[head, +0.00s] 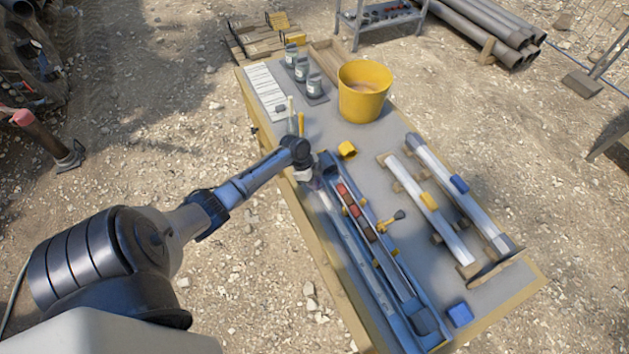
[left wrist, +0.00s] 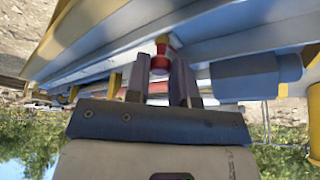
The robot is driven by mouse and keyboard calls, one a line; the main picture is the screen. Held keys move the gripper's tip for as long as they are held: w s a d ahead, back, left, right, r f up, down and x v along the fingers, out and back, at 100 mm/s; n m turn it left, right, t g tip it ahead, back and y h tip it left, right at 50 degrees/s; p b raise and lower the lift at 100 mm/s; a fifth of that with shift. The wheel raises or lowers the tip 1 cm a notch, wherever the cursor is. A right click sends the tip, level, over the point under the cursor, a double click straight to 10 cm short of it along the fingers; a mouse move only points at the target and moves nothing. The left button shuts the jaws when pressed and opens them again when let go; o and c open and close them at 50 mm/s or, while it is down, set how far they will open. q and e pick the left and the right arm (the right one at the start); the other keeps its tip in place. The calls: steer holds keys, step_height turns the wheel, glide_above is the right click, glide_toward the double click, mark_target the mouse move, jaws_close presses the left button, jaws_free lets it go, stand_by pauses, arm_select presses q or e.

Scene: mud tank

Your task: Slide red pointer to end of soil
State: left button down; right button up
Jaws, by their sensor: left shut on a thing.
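A long blue tray (head: 413,332) lies along the near left side of the bench. In it, a narrow channel holds red-brown soil (head: 356,210) in several segments in its upper half; the lower half looks empty. My left gripper (head: 304,175) is at the far left end of the tray, beside its pale long rail. In the left wrist view the red pointer (left wrist: 160,63), a small red piece with a yellowish tip, sits between the two fingers of the left gripper (left wrist: 160,75), which is shut on it. In the head view the gripper hides the pointer. My right gripper is out of view.
A yellow bucket (head: 364,92), grey jars (head: 301,70) and a white sheet (head: 264,84) stand at the far end. A yellow cap (head: 347,150) and a brass-coloured handle (head: 391,221) are close to the tray. Two pale tubes (head: 452,235) lie to the right.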

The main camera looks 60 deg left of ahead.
arm_select(q)
steer(key=d+p, duration=0.2)
steer(key=d, duration=0.1)
steer(key=d+p, duration=0.2)
steer(key=d, duration=0.2)
steer(key=d+p, duration=0.2)
steer(key=d, duration=0.1)
steer(key=shift+s+d+r+p, duration=0.3)
steer(key=shift+s+d+r, duration=0.05)
steer(key=shift+r, duration=0.05)
steer(key=p, duration=0.5)
glide_above(357, 255)
steer(key=s+a, duration=0.2)
steer(key=shift+w+d+f, duration=0.25)
steer(key=shift+f, duration=0.2)
steer(key=c, duration=1)
jaws_free()
steer(key=shift+r, duration=0.15)
steer(key=shift+v, duration=6.8)
steer(key=shift+a, duration=0.15)
